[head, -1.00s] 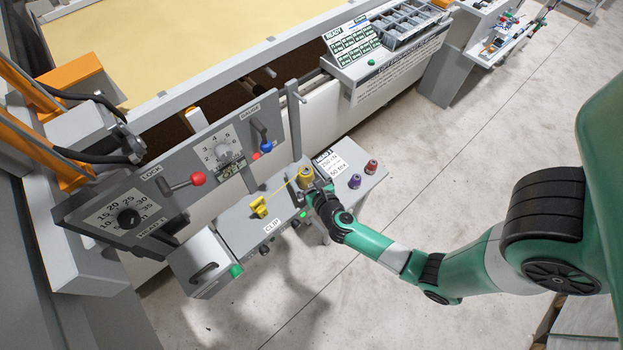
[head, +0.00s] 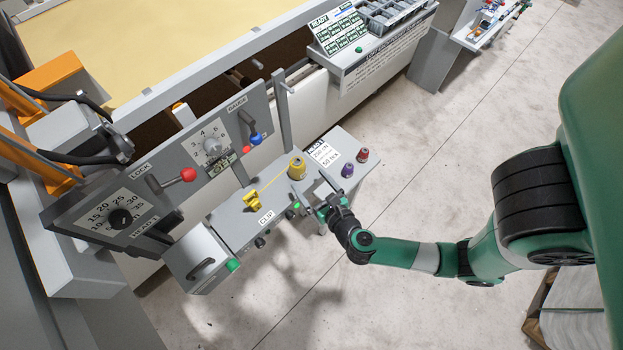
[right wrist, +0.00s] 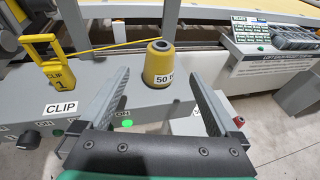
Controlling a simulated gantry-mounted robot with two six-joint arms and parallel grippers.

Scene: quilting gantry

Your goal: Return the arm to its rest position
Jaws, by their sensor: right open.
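My right gripper (head: 318,209) is open and empty, just in front of the head unit's shelf in the head view. In the right wrist view its two fingers (right wrist: 158,95) stand wide apart, with the yellow thread cone (right wrist: 159,63) beyond them, apart from both. The cone (head: 297,168) stands upright on the shelf, and a yellow thread runs from it to the left. My right arm (head: 400,252) reaches in from the right side. My left gripper is not in view.
A yellow clip (head: 252,201) sits on the shelf (head: 240,228). Purple (head: 347,170) and red (head: 362,155) cones stand to the right. A panel with a red-knobbed lock lever (head: 187,175) and a blue-knobbed lever (head: 256,139) rises behind. Open floor (head: 420,190) lies to the right.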

